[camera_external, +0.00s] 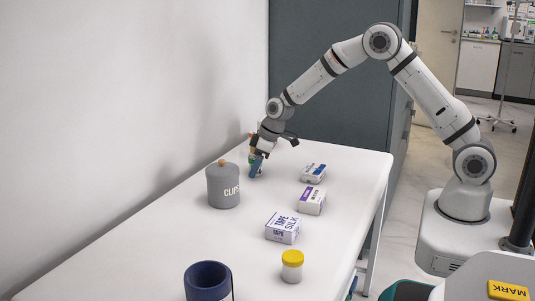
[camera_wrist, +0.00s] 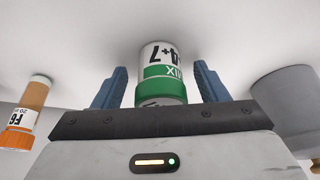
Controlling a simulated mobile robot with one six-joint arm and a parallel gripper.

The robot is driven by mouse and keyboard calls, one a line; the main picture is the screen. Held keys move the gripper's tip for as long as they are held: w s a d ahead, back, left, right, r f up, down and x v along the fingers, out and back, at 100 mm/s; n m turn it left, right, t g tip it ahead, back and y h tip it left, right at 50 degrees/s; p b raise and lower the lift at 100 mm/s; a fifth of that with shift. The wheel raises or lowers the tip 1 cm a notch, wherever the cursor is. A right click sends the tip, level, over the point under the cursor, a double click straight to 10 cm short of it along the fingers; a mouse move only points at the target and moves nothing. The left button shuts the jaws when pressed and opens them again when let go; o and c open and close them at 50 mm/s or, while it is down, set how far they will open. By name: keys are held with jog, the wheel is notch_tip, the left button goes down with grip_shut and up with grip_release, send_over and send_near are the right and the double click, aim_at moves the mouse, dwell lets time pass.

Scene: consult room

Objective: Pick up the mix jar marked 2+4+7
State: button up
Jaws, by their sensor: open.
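The mix jar (camera_wrist: 163,70) has a white and green label and shows between my fingers in the wrist view. Its print is upside down; "4+7" and part of "MIX" can be read, while the start of the number is cut off by the jar's curve. My gripper (camera_wrist: 160,85) is open, with one blue finger on each side of the jar and a visible gap at both sides. In the external view my gripper (camera_external: 257,165) is low over the far end of the white table, and the jar is mostly hidden behind it.
A grey CLIPS jar (camera_external: 223,187) stands close by, also in the wrist view (camera_wrist: 288,100). An orange-capped vial (camera_wrist: 28,108) is on the other side. Tape boxes (camera_external: 283,228), a yellow-lidded cup (camera_external: 292,266) and a dark blue cup (camera_external: 208,282) stand nearer the camera. The wall borders the table.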

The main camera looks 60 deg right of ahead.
jog(key=shift+c, duration=0.5)
jog(key=c, duration=1)
jog(key=shift+o, duration=0.2)
